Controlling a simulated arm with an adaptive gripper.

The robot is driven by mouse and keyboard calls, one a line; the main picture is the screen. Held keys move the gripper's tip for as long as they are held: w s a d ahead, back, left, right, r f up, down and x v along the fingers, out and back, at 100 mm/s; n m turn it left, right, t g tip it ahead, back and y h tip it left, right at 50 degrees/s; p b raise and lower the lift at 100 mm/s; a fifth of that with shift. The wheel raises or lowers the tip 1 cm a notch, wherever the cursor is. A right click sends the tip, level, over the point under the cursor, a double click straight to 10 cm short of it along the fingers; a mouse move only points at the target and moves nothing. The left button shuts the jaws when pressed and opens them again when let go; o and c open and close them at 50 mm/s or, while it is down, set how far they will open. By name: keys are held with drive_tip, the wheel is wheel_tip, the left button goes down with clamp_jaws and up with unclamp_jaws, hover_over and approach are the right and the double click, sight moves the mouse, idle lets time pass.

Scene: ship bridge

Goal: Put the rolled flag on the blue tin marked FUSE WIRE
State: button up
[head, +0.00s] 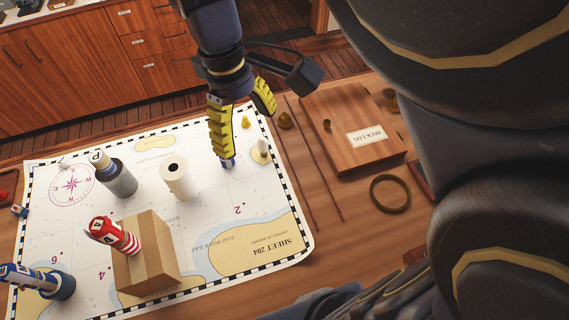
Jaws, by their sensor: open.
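A red-and-white striped roll with a lettered end (113,235) rests at a brown cardboard block (150,265) on the chart. A blue-and-white roll (30,276) is at a dark blue tin (64,286) at the lower left. A pale roll with a dark band (101,160) is at a grey tin (119,181). I cannot read FUSE WIRE on any tin, nor tell which roll the task means. My gripper (248,135) is open, with yellow fingers, above the chart's far right part. It is apart from the rolls and tins. A small blue patch shows at one fingertip.
A white paper roll (177,180) stands left of my gripper on the chart (205,228). Small yellow and white pieces stand near the chart's right edge. Beyond lie thin rods, a wooden DECK LOG box (350,125) and a ring (390,194). The chart's middle right is clear.

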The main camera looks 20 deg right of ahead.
drive_tip(key=s+d+f+m, duration=0.2)
drive_tip(key=s+m, duration=0.1)
drive_tip(key=s, duration=0.4)
drive_tip(key=s+d+f+m+y, duration=0.1)
drive_tip(key=s+d+f+m, duration=0.1)
drive_tip(key=s, duration=0.5)
drive_tip(key=shift+s+d+m, duration=0.2)
drive_tip(key=shift+d+m, duration=0.35)
drive_tip(key=shift+m, duration=0.55)
